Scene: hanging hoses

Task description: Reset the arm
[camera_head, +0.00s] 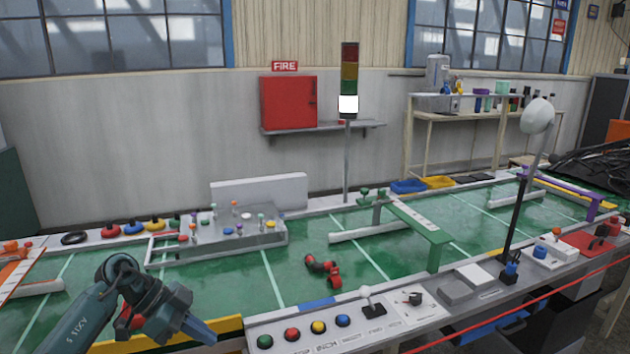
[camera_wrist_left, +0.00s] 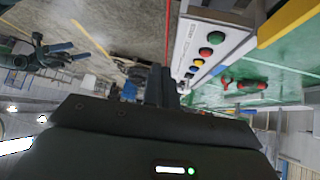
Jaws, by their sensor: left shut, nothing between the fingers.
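My left gripper (camera_head: 200,332) comes in from the lower left of the head view, over the front edge of the green table (camera_head: 225,280). Its blue-grey fingers are shut with nothing between them, and they point down and to the right. In the left wrist view the fingers (camera_wrist_left: 160,80) show dark at the middle, beside the button panel.
A button panel (camera_head: 375,322) runs along the table's front edge, right of my left gripper. Bare green surface lies around the hose piece.

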